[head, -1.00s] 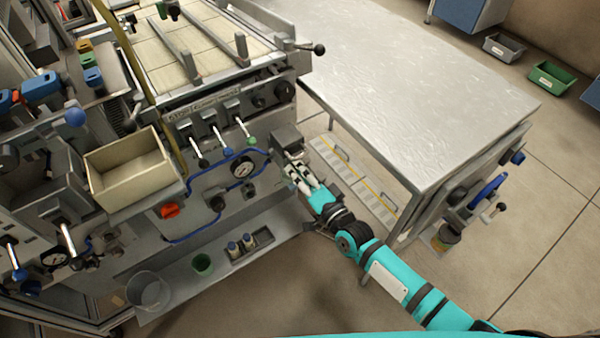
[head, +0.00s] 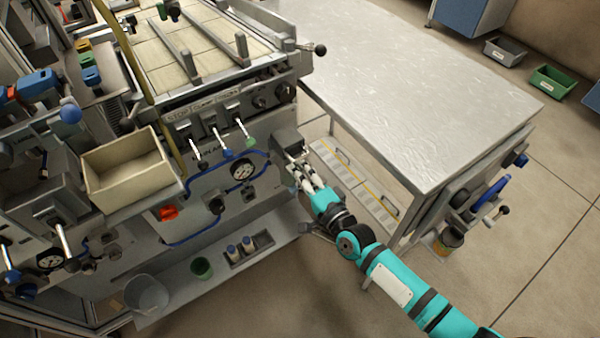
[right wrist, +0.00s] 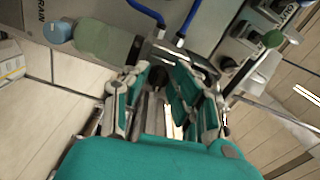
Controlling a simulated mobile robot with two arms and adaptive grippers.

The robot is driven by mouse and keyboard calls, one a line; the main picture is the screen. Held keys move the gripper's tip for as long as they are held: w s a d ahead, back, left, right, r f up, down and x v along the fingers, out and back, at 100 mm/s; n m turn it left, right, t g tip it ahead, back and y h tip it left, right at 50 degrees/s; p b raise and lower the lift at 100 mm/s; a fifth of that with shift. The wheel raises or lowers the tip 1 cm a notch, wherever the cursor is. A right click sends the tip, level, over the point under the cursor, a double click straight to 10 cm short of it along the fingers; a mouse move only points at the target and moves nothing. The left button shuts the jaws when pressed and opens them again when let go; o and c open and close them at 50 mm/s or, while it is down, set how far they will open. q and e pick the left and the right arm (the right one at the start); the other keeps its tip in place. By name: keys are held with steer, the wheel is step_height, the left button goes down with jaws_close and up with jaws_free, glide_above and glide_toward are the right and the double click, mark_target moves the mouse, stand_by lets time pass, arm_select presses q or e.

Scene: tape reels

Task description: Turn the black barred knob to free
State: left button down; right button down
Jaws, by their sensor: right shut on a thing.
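My right gripper (head: 304,166) is at the right end of the machine's front panel, against a grey box (head: 286,138). In the right wrist view the fingers (right wrist: 172,82) are closed in around a dark curved piece (right wrist: 203,67) at the panel. It looks like the black barred knob, but the fingers cover most of it, so its bar's angle and any markings cannot be read. In the head view the held part is hidden behind the fingers. My left gripper is not in view.
A pressure gauge (head: 242,170), a black knob (head: 217,204) and a red switch (head: 167,212) sit left of the gripper. Levers stand above. A metal table (head: 420,90) is close on the right. Blue hoses (right wrist: 190,20) run near the fingers.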

steer(key=c, duration=1.2)
jaws_free()
steer(key=shift+o, duration=0.2)
steer(key=v, duration=1.2)
steer(key=shift+o, duration=0.2)
